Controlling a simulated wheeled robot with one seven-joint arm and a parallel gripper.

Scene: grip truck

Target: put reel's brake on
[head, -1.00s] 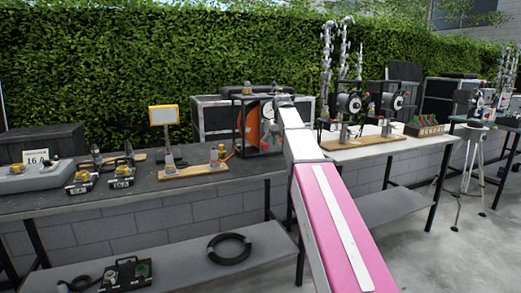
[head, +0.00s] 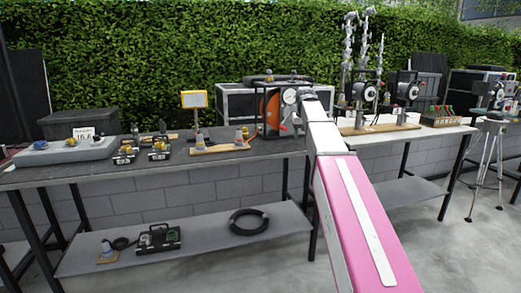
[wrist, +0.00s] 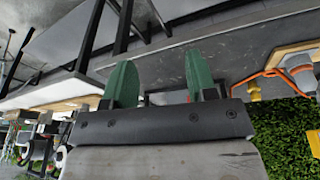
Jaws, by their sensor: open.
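The reel (head: 271,112) is orange and stands in a black frame at the right end of the dark table in the head view. My pink and white arm reaches up towards it and covers its right side. I cannot make out the brake. In the wrist view my gripper (wrist: 161,85) shows two green fingers set apart, with nothing between them. In the head view the gripper's end is hidden or too small to tell, so I cannot judge its distance from the reel. The reel is not clear in the wrist view.
The dark table (head: 85,172) holds a grey box with a 16 A sign, several small connector units and a yellow-framed sign (head: 194,100). A black cable coil (head: 249,221) lies on the lower shelf. A white table (head: 440,131) with gauge stands is right. A tripod (head: 490,165) stands farther right.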

